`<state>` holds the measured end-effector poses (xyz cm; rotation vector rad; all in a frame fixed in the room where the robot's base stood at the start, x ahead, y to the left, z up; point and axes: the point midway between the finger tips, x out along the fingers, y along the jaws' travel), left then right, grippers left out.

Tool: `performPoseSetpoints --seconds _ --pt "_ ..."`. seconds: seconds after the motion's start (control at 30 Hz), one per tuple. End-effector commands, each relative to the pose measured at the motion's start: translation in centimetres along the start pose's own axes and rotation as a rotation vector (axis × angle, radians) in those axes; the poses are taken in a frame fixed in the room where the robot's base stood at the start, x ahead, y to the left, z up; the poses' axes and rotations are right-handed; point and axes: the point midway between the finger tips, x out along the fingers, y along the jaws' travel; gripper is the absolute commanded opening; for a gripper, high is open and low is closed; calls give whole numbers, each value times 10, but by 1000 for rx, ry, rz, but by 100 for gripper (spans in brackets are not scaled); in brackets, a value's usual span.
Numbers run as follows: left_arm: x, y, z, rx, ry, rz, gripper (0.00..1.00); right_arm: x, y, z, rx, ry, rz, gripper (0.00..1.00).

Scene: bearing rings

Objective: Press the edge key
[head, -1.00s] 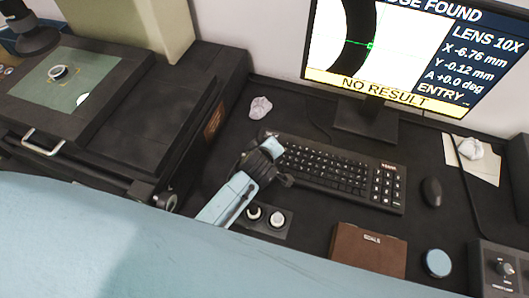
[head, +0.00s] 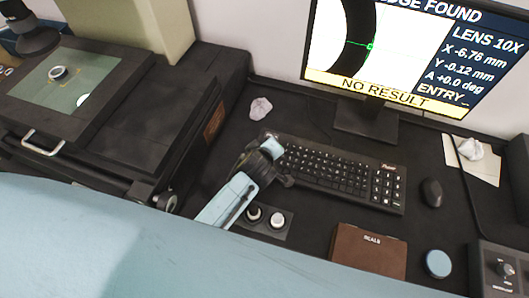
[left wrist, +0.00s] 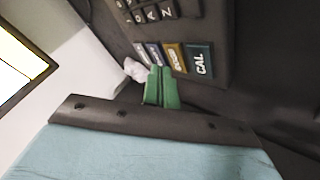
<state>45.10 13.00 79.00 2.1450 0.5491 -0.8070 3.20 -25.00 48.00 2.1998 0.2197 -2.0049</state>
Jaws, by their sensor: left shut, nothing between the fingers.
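The black keyboard (head: 340,170) lies on the desk below the monitor. In the left wrist view, a row of coloured keys runs along its near edge: a blue CAL key (left wrist: 200,59), a yellow key (left wrist: 175,57) with lettering too small to read surely, and greyer keys (left wrist: 154,53) beside it. I cannot tell for certain which is the edge key. My left gripper (left wrist: 162,72) is shut and empty, its green fingertips at the lower end of the yellow and grey keys. Contact is unclear. In the head view, my left gripper (head: 270,146) covers the keyboard's left end.
The monitor (head: 400,50) reads "NO RESULT" and "ENTRY". Crumpled paper (head: 260,107) lies behind my gripper. The microscope stage (head: 70,85) stands left.

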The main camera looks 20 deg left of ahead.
Motion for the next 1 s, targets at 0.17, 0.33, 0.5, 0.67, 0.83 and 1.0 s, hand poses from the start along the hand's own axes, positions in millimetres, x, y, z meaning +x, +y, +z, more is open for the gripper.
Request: performPoseSetpoints --seconds 0.17,0.33,0.5,0.67,0.83,1.0 --pt "0 0 0 0 0 0 0 0 0 0 0 0 0 66" --pt "0 0 0 0 0 0 0 0 0 0 0 0 0 66" --pt "0 0 0 0 0 0 0 0 0 0 0 0 0 66" --pt "1 -1 1 0 0 0 0 1 0 0 0 0 0 66" --pt "5 -4 4 -2 -1 0 0 5 0 0 0 0 0 66" --pt "6 -5 5 0 0 0 0 6 0 0 0 0 0 66"
